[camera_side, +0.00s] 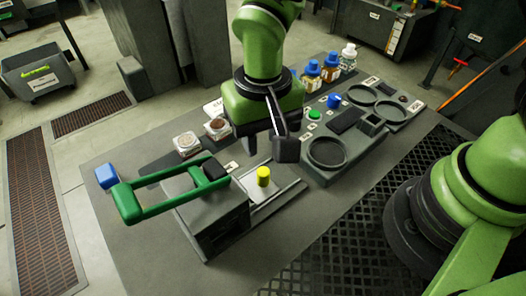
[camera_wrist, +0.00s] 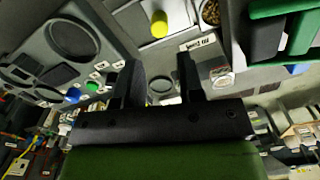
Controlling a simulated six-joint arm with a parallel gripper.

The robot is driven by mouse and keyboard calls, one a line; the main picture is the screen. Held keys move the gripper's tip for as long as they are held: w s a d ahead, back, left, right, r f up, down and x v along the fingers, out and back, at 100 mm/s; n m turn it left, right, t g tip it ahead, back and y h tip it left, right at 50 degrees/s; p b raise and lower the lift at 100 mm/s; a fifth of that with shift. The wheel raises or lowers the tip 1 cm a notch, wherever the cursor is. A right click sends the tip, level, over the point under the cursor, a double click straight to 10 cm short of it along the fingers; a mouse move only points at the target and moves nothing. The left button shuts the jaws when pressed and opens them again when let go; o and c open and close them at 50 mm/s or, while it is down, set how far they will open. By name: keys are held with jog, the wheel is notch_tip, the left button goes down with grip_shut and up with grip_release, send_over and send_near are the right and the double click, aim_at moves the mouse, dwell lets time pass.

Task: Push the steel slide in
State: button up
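The steel slide (camera_side: 273,187) is a flat grey plate between rails, partly out from the dark grey block (camera_side: 214,218). A yellow knob (camera_side: 263,176) stands upright on it, and the knob also shows near the top of the wrist view (camera_wrist: 159,24). A green handle (camera_side: 165,200) lies across the top of the block and reaches past its left side. My gripper (camera_side: 263,150) is above and behind the knob in the side view, apart from it. In the wrist view its two fingers (camera_wrist: 157,80) are spread with nothing held between them.
Two sample jars (camera_side: 187,144) sit behind the block, and a blue cube (camera_side: 107,176) is at the left table edge. Several bottles (camera_side: 330,67) stand at the back. The front table is clear.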

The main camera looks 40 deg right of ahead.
jog(key=shift+r, duration=0.45)
